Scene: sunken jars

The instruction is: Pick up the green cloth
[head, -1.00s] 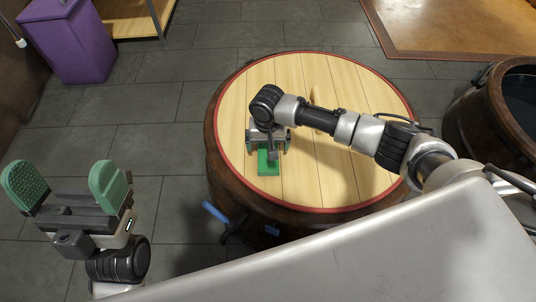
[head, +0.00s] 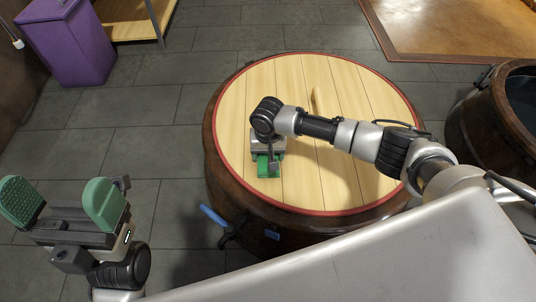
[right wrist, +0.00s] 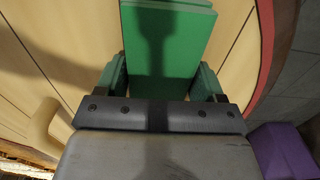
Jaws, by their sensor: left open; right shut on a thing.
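The green cloth (head: 268,171) is a small flat green block shape on the round wooden table top, near its left front side. My right gripper (head: 268,158) is over it, pointing down, and hides part of it. In the right wrist view the cloth (right wrist: 168,40) lies between the two green fingers, and my right gripper (right wrist: 165,85) is shut on it. I cannot tell whether the cloth is clear of the table. My left gripper (head: 58,208) is open and empty, off to the left of the table above the floor.
The round table (head: 330,195) has a red rim and dark barrel sides, with a blue handle (head: 214,216) at its front left. A tan upright piece (head: 317,101) stands on the table. A purple bin (head: 70,48) stands far left, and a dark tub (head: 500,110) is at the right.

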